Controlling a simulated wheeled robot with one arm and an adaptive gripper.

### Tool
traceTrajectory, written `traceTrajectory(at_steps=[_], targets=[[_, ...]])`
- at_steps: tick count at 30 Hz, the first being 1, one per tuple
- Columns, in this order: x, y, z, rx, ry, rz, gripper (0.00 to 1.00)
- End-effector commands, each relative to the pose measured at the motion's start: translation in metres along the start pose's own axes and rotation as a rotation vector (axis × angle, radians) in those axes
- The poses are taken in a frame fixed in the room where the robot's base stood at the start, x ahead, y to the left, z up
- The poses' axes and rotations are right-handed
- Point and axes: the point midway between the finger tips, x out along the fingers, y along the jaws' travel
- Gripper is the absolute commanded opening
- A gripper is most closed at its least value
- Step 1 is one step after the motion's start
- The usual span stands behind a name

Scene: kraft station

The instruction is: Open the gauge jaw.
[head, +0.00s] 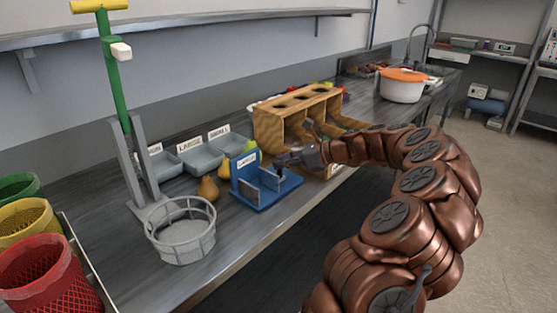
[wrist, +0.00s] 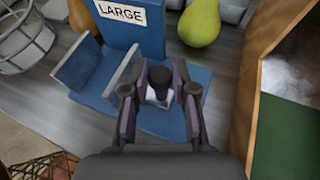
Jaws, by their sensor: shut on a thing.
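The gauge is a blue stand (head: 245,193) on the bench, with an upright back plate labelled LARGE (wrist: 118,11). A grey-blue fixed plate (wrist: 77,66) stands on its left side. A second plate, the gauge jaw (wrist: 124,78), stands to the right of it, with a gap between the two. My gripper (head: 284,162) is at the right side of the gauge. In the wrist view my gripper (wrist: 160,92) is shut on a dark knob (wrist: 160,80) with a pale base, beside the jaw. How the knob joins the jaw is partly hidden by the fingers.
Pears (head: 208,188) stand behind and left of the gauge. A wire basket (head: 181,232) is at front left. Grey labelled trays (head: 196,156) are behind. A wooden box (head: 296,103) stands close to my gripper's right. The bench's front edge is near.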

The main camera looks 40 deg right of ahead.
Motion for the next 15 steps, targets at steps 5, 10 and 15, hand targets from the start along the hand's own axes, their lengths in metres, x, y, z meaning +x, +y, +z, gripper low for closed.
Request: traceTrajectory(at_steps=[5,10,15], targets=[[-0.008,-0.019,0.001,0.001,0.002,-0.006,0.00],[-0.010,-0.026,-0.003,0.001,0.000,-0.001,0.00],[-0.010,-0.026,-0.004,0.000,-0.001,0.000,0.00]])
